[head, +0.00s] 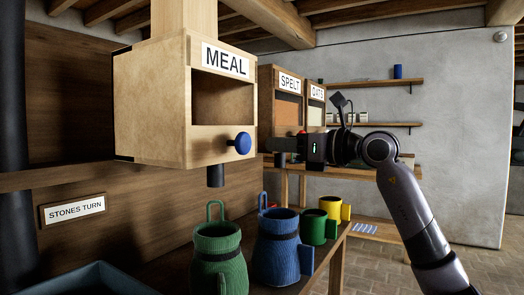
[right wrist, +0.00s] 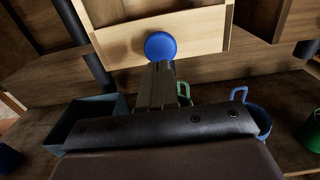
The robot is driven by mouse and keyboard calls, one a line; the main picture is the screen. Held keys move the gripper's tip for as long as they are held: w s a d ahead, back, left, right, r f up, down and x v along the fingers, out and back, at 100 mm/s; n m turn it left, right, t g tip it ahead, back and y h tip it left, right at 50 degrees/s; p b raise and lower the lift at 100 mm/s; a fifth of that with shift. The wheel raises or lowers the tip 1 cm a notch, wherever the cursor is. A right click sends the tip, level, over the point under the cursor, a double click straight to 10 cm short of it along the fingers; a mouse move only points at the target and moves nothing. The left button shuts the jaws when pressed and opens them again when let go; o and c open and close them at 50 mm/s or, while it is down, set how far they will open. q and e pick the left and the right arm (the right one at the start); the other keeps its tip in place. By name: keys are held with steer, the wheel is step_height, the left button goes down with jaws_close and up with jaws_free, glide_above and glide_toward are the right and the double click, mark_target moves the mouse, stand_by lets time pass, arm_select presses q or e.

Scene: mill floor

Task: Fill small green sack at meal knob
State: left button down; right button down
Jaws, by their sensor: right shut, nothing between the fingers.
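The wooden meal bin (head: 150,105) has a MEAL label, a round blue knob (head: 241,143) and a dark spout (head: 215,176) underneath. A green sack (head: 219,262) with a loop handle stands on the bench near below the spout. My right gripper (head: 278,144) is shut and empty, pointing at the knob. In the right wrist view its fingertips (right wrist: 160,68) lie just at the knob's lower edge (right wrist: 160,45); contact is unclear. My left gripper is not in view.
A blue sack (head: 276,248) stands between the green sacks, with a yellow sack (head: 335,208) behind. SPELT (head: 289,83) and OATS (head: 317,93) bins are further back. A dark tray (head: 95,280) lies at lower left.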

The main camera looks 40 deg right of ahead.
steer(key=b+v, duration=0.1)
steer(key=v, duration=0.4)
steer(key=shift+s+d+b, duration=0.15)
steer(key=shift+s+b, duration=0.2)
steer(key=shift+b, duration=0.05)
steer(key=shift+s, duration=0.1)
